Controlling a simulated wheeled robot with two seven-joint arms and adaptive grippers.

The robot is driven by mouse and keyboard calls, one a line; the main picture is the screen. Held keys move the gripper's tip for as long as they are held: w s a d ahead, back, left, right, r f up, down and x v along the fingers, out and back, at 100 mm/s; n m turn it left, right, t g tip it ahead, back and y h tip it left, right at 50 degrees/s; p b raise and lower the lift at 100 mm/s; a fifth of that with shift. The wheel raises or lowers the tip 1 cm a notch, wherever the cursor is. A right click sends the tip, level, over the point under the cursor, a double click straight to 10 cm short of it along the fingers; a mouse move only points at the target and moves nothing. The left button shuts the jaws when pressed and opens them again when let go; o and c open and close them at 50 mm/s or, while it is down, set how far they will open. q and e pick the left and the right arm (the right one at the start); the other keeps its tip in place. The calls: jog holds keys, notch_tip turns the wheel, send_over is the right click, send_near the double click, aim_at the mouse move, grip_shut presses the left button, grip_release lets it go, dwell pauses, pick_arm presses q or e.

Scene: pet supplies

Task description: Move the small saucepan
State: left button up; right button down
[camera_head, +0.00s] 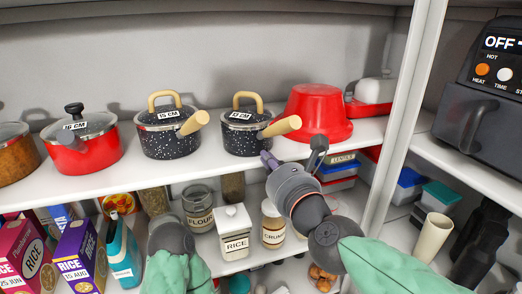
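The smaller speckled black saucepan (240,135), with a glass lid, wooden knob and a label that seems to read 13 CM, stands on the upper shelf. I see no contact with the handle. Part of my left arm shows at the bottom; its fingers are not visible.
A red pot (84,148) stands left on the upper shelf (110,178). An upturned red tub (318,111) sits close right of the handle. A white post (404,110) rises further right. Jars, including a rice jar (233,236), and boxes fill the lower shelf.

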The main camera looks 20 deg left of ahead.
aim_at(257, 145)
jog(key=shift+p+x, duration=0.35)
jog(key=shift+x, duration=1.9)
jog(key=shift+b+x, duration=0.6)
jog(key=shift+x, duration=1.35)
jog(key=shift+s+d, duration=0.1)
